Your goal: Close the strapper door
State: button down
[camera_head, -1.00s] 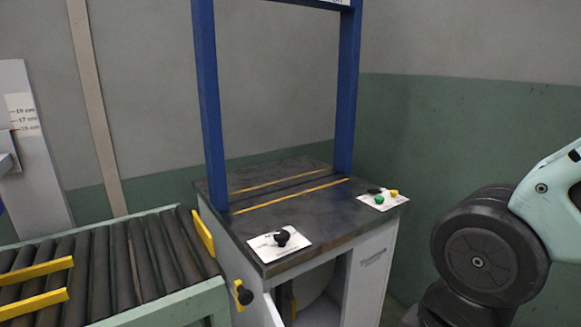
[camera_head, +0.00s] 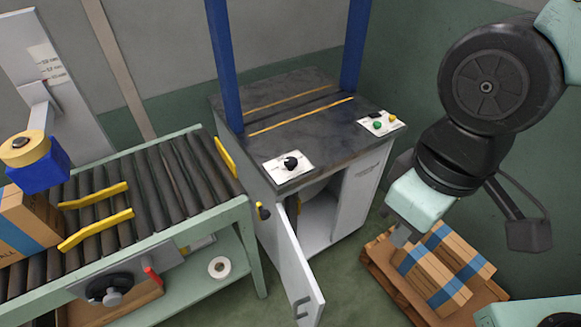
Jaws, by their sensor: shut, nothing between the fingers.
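The strapper (camera_head: 318,130) is a cabinet with a dark top and a blue frame, standing in the middle of the head view. Its door (camera_head: 298,262) is a light grey panel, swung open toward me, with a small dark handle near its lower free end. The open cabinet interior (camera_head: 318,222) shows to the right of the door. My gripper (camera_head: 400,238) is at the right, apart from the door and in front of the strapper's right side, pointing down above the pallet. It is small in the picture and shut, with nothing held.
A roller conveyor (camera_head: 185,178) with yellow guides stands left of the strapper, with a box (camera_head: 25,222) at its left end. A pallet (camera_head: 385,262) with strapped boxes (camera_head: 437,278) lies at the lower right. Some green floor is free between door and pallet.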

aim_at(307, 301)
jog(key=u, duration=0.65)
jog(key=k+j+u, duration=0.2)
jog(key=j+u, duration=0.15)
